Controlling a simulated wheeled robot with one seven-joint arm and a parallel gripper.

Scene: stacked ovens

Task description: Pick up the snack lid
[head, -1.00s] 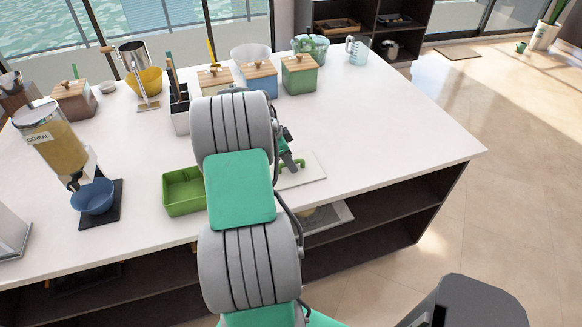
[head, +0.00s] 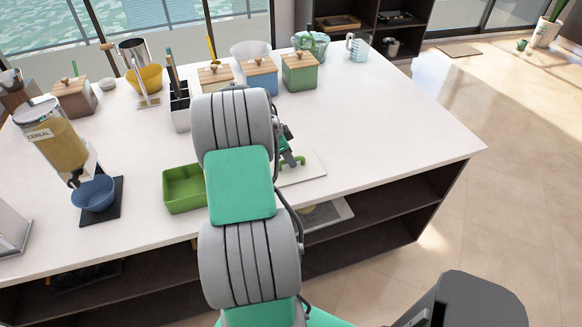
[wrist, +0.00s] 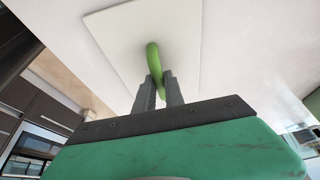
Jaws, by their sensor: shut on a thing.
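The snack lid (head: 305,172) is a flat white square plate with a curved green handle. It is at the counter's front edge, partly hidden behind my arm in the head view. The lid (wrist: 112,38) fills the upper middle of the wrist view. My gripper (wrist: 160,84) is shut on its green handle (wrist: 153,58), with one finger on each side. In the head view, I cannot tell whether the lid touches the counter. The open green box (head: 184,189) sits to the left of my arm.
On the white counter (head: 390,140), a blue bowl (head: 94,195) and cereal dispenser (head: 54,140) stand at the left. Several wooden-lidded canisters, including a green one (head: 299,73), line the back. The counter right of the lid is clear. Open shelves lie below.

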